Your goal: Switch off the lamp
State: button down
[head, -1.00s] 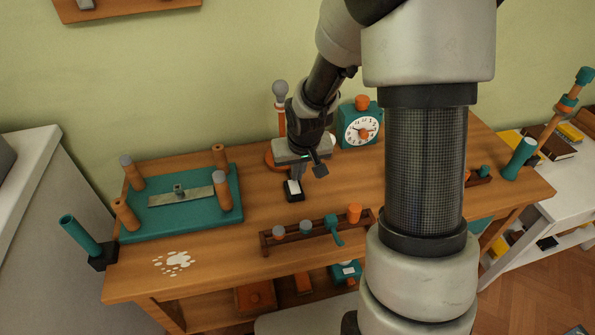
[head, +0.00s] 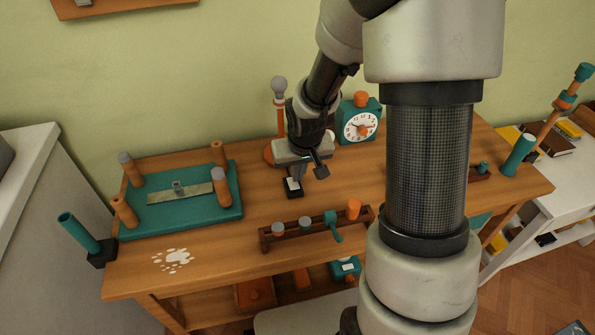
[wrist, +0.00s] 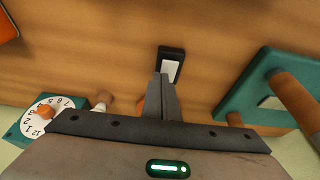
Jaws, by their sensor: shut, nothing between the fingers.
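The lamp (head: 280,105) stands at the back of the table, with an orange post and a round grey bulb. No glow shows on the bulb. A black switch with a white rocker (head: 294,187) lies on the table in front of it; it also shows in the wrist view (wrist: 171,68). My gripper (head: 296,174) is shut and empty, pointing down at the switch. In the wrist view its fingertips (wrist: 165,80) overlap the near end of the white rocker. I cannot tell whether they touch it. My gripper hides part of the lamp's lower post and base.
A teal and orange clock (head: 359,122) stands right of my gripper. A teal tray with several upright pegs (head: 160,213) is on the left. A dark wooden rack (head: 291,239) lies along the front edge. White blots (head: 174,258) mark the table's front left.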

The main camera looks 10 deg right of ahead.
notch_tip(320, 180, up, 14)
jog(key=p, duration=0.5)
jog(key=shift+s, duration=0.25)
jog(key=s+r+t, duration=0.1)
jog(key=s+r, duration=0.7)
jog(key=s, duration=0.3)
jog(key=s+r+t, duration=0.1)
jog(key=s+r, duration=0.6)
jog(key=s, duration=0.4)
notch_tip(320, 180, up, 14)
jog(key=p, duration=1.4)
jog(key=shift+w+a+r+p, duration=0.15)
jog(key=shift+w+r+p, duration=0.05)
jog(key=shift+w+p, duration=0.2)
jog(key=shift+a, duration=0.1)
